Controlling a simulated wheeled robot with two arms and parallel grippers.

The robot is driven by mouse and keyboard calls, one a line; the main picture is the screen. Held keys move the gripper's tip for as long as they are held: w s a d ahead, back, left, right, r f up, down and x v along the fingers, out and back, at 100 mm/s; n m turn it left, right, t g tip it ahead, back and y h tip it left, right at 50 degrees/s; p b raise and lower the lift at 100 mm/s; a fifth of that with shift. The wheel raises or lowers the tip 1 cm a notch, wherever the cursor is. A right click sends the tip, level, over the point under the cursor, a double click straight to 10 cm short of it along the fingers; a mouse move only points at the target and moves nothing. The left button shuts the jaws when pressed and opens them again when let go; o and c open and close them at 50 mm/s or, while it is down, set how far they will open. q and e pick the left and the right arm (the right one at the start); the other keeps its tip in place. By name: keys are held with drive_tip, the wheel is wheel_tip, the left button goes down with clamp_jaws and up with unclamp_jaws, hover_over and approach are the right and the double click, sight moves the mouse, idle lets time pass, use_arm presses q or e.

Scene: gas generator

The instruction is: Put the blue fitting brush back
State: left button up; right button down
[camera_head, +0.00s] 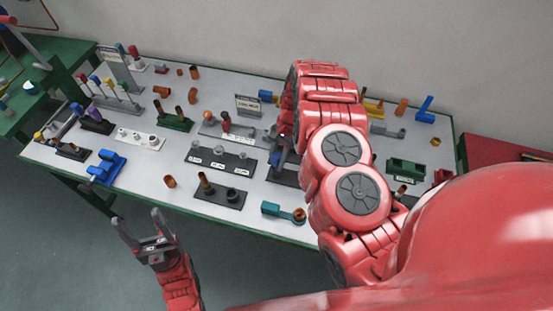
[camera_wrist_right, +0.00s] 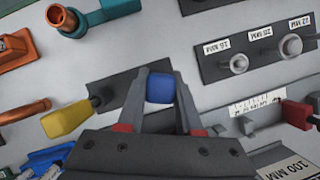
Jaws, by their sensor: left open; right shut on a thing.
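The blue fitting brush (camera_wrist_right: 160,89) shows its blue handle end-on in the right wrist view, between the fingers of my right gripper (camera_wrist_right: 161,80), which is shut on it. The handle is over a dark stand (camera_wrist_right: 117,90); whether the brush sits in a hole there is hidden. A yellow-handled brush (camera_wrist_right: 68,120) is beside it at the stand's left end. In the head view my right arm covers most of this area, and the dark stand (camera_head: 284,176) shows only partly. My left gripper (camera_head: 145,230) is open and empty, in front of the table's front edge.
The white table (camera_head: 140,170) holds many fittings and stands. A dark three-post block (camera_head: 220,158) is left of the right arm. A teal tool with a copper ring (camera_head: 280,210) lies near the front edge. A red-tabbed gauge (camera_wrist_right: 262,112) is close beside the right gripper.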

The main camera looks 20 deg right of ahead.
drive_tip(key=shift+f, duration=0.2)
drive_tip(key=c, duration=0.5)
unclamp_jaws()
drive_tip(key=shift+r, duration=0.15)
drive_tip(key=shift+w+d+r+b, duration=0.1)
drive_tip(key=shift+d+r+b, duration=0.05)
drive_tip(key=shift+r+b, duration=0.15)
drive_tip(key=b+v, duration=0.1)
drive_tip(key=v, duration=1.5)
drive_tip(key=shift+r, duration=0.25)
